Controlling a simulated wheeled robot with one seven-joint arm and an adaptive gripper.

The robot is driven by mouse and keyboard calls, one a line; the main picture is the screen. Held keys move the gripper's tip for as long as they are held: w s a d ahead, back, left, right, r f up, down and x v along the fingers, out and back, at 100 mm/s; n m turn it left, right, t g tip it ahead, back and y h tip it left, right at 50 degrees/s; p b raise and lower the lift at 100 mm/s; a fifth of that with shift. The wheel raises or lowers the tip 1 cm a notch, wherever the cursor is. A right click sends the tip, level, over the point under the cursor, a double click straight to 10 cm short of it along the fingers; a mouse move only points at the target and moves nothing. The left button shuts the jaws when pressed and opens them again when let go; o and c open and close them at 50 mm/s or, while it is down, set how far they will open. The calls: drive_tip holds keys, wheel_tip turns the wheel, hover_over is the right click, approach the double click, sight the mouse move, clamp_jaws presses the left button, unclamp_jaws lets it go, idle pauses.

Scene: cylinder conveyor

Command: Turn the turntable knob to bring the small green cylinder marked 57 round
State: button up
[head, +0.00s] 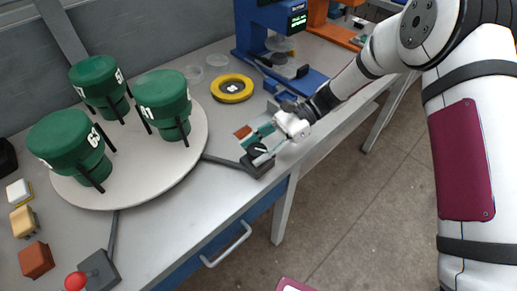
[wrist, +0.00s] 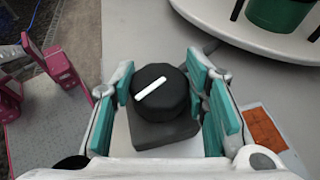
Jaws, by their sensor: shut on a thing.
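The turntable knob (wrist: 160,92) is a black round dial with a white line, on a dark base; in the head view the knob (head: 257,151) sits at the table's front edge. My gripper (wrist: 160,108) is shut on the knob, one teal-padded finger on each side. In the head view my gripper (head: 262,141) partly hides it. The pale round turntable (head: 150,170) carries three green cylinders, at the back (head: 95,78), right (head: 163,98) and front left (head: 70,143). A green cylinder (wrist: 272,14) also shows in the wrist view.
A yellow ring (head: 232,88) and clear dishes (head: 217,60) lie behind the knob. A blue device (head: 262,40) and an orange one (head: 330,32) stand farther back. A red-topped control box (head: 100,270) and several small blocks (head: 36,259) are at the left front.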

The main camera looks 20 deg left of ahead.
drive_tip(key=shift+d, duration=0.1)
drive_tip(key=o, duration=1.2)
drive_tip(key=shift+c, duration=0.2)
drive_tip(key=v, duration=1.2)
